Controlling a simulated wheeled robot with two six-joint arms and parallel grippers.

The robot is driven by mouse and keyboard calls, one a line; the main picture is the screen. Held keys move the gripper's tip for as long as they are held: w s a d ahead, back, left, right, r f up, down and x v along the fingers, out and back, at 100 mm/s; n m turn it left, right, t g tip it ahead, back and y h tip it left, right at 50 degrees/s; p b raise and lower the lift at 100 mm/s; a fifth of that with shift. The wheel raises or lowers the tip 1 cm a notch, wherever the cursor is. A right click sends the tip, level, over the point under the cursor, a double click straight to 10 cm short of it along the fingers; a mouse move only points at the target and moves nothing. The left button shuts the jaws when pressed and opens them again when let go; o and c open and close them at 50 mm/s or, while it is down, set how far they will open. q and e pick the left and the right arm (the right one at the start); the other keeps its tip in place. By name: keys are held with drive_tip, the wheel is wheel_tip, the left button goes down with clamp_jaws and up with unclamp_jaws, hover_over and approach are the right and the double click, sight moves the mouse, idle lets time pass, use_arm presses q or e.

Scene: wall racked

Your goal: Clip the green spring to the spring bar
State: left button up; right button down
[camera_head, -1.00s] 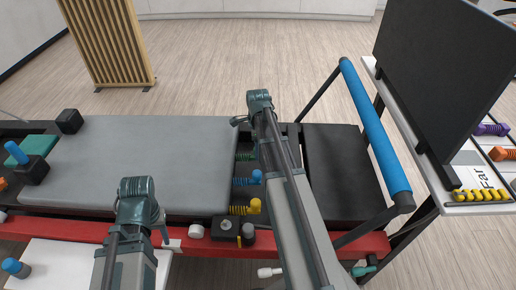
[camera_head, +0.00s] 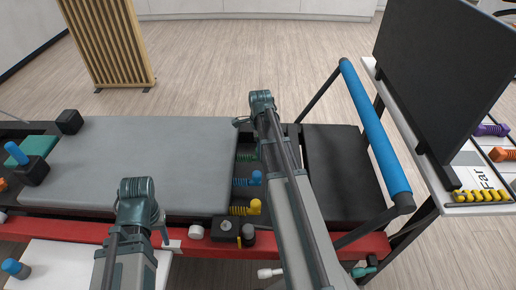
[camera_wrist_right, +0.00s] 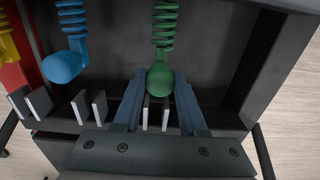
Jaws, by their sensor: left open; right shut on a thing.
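The green spring (camera_wrist_right: 164,30) runs down from the top of the right wrist view and ends in a round green knob (camera_wrist_right: 160,80). My right gripper (camera_wrist_right: 160,92) is shut on this knob, one blue-grey finger on each side. Just below the knob in that view is a pair of upright white plates (camera_wrist_right: 145,115) on the dark spring bar (camera_wrist_right: 218,120). I cannot tell whether the knob touches them. In the head view the green spring (camera_head: 246,156) shows partly beside my right arm, which hides the right gripper. My left gripper (camera_head: 163,232) is open, mostly hidden by its arm, near the red rail.
A blue spring (camera_head: 245,181) and a yellow spring (camera_head: 244,209) lie nearer me than the green one. Other white plate pairs (camera_wrist_right: 98,106) stand along the bar. A grey carriage (camera_head: 140,160) lies left, a black platform (camera_head: 340,175) and blue foot bar (camera_head: 375,130) right.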

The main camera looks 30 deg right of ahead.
drive_tip(key=shift+s+d, duration=0.5)
drive_tip(key=shift+d, duration=0.3)
drive_tip(key=shift+s+d, duration=0.45)
drive_tip(key=shift+d, duration=0.35)
drive_tip(key=shift+s+d, duration=0.5)
drive_tip(key=shift+d, duration=0.3)
drive_tip(key=shift+c, duration=1.9)
unclamp_jaws()
drive_tip(key=shift+d, duration=0.1)
drive_tip(key=shift+r, duration=0.1)
wheel_tip(320, 180, up, 21)
drive_tip(key=p, duration=2)
drive_tip(key=shift+f+p, duration=0.2)
drive_tip(key=shift+p, duration=0.2)
